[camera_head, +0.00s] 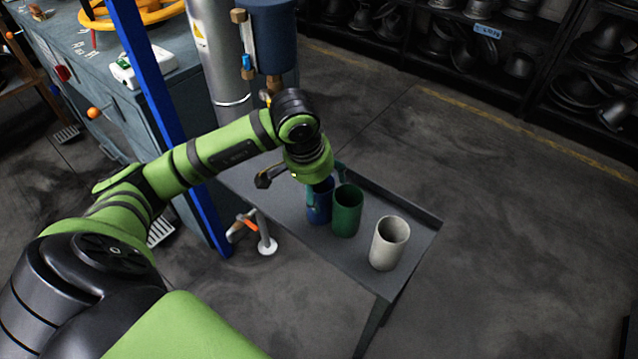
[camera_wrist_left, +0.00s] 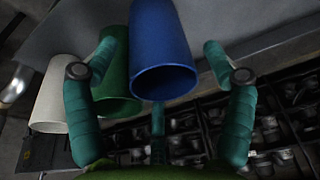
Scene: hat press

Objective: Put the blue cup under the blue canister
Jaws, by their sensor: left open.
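The blue cup (camera_head: 319,211) stands upright on a grey metal table (camera_head: 352,272), leftmost in a row of cups. My left gripper (camera_head: 324,185) is at the blue cup's top, its hand hiding part of the rim. In the left wrist view the blue cup (camera_wrist_left: 160,40) lies between the spread teal fingers of my left gripper (camera_wrist_left: 160,50), with gaps visible on the picture. The blue canister (camera_head: 272,38) is mounted above the table's far left end, with a narrow outlet below it, partly hidden by my arm. My right gripper is not in view.
A green cup (camera_head: 347,213) stands close beside the blue cup, and a white cup (camera_head: 389,244) stands further right. A grey pipe (camera_head: 218,55) and a blue post (camera_head: 160,95) rise left of the canister. Shelves of dark moulds (camera_head: 480,40) line the back.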

